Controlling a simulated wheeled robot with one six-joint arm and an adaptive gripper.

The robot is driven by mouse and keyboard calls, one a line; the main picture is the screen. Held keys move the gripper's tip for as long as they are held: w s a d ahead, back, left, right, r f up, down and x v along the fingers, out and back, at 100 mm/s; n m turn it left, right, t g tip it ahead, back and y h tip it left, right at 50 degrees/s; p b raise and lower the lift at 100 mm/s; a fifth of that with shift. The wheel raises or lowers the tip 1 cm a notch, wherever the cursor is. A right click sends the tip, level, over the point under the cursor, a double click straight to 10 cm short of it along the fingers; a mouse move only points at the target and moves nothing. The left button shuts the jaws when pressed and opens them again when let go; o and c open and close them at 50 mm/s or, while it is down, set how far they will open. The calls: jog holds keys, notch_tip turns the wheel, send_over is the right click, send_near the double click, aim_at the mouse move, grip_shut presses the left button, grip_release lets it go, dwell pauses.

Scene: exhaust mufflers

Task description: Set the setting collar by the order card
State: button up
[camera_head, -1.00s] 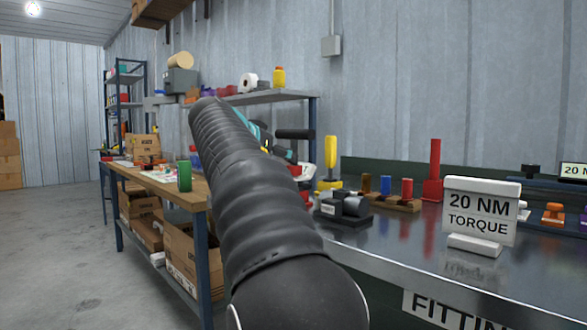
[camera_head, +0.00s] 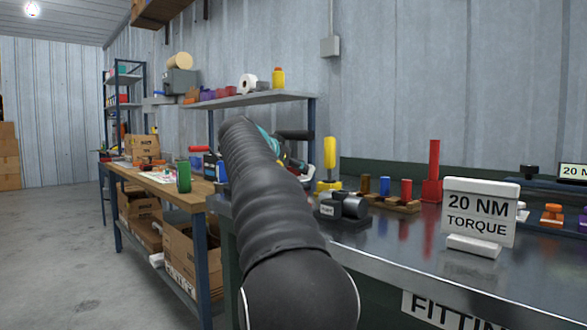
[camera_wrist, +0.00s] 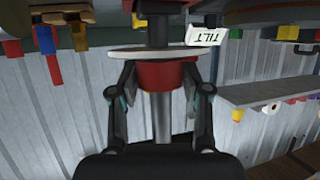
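The order card (camera_head: 478,208) stands on the dark bench at the right of the head view and reads "20 NM TORQUE". In the wrist view a red collar-like part (camera_wrist: 160,76) sits under a pale disc (camera_wrist: 150,54), with a grey post (camera_wrist: 162,115) running through or behind it. I cannot tell for certain that this is the setting collar. My gripper (camera_wrist: 159,80) has one finger on each side of the red part. Whether the fingers touch it is unclear. In the head view my arm hides the gripper and this part.
A white "TILT" label (camera_wrist: 205,36) shows upside down beside the post. On the bench stand a yellow-handled tool (camera_head: 329,165), a dark clamp-like device (camera_head: 343,206), a wooden peg block (camera_head: 393,202) and a red post (camera_head: 433,172). A wooden table (camera_head: 155,186) is at left.

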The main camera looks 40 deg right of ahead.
jog(key=c, duration=0.6)
jog(key=shift+o, duration=0.2)
jog(key=shift+n, duration=0.3)
jog(key=shift+s+n+t+y+b, duration=0.1)
jog(key=shift+n+t+y+b, duration=0.2)
jog(key=shift+n+t, duration=0.35)
jog(key=shift+d+r+n+t+y+p, duration=0.1)
jog(key=shift+n+t+y+p, duration=0.2)
jog(key=shift+n+t+y, duration=0.75)
jog(key=n+t+y+p, duration=0.1)
jog(key=n+t+p, duration=0.1)
jog(key=shift+r+p, duration=0.1)
jog(key=shift+p, duration=0.2)
jog(key=shift+n+t+y+p, duration=0.4)
jog(key=shift+n+t+y, duration=0.1)
jog(key=shift+y, duration=0.05)
jog(key=shift+f+n+t+y+p, duration=0.2)
jog(key=shift+n+t+y+p, duration=0.2)
jog(key=shift+n+y+p, duration=0.2)
